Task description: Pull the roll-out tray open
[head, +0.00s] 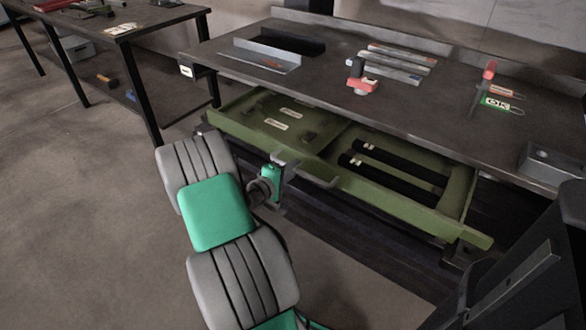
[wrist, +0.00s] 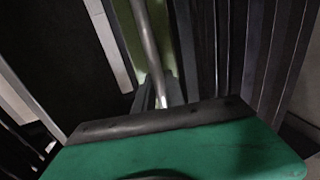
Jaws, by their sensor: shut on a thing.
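The roll-out tray (head: 390,206) is a green tray under the dark workbench, and it stands pulled part way out from beneath the top. It has a grey bar handle (head: 312,178) along its front edge. My gripper (head: 290,165) is at the tray's front, shut on the handle near its left end. In the wrist view the handle (wrist: 148,45) runs as a pale rod down to my gripper (wrist: 160,95), whose fingers close around it. The finger contact is partly hidden in the head view.
The workbench top (head: 330,55) above holds metal bars (head: 400,62), a red-topped device (head: 362,83) and an OK tag (head: 497,102). Inside the tray lie dark rods (head: 400,162) and labelled pieces. A second table (head: 110,22) stands at left. The floor (head: 70,200) at left is clear.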

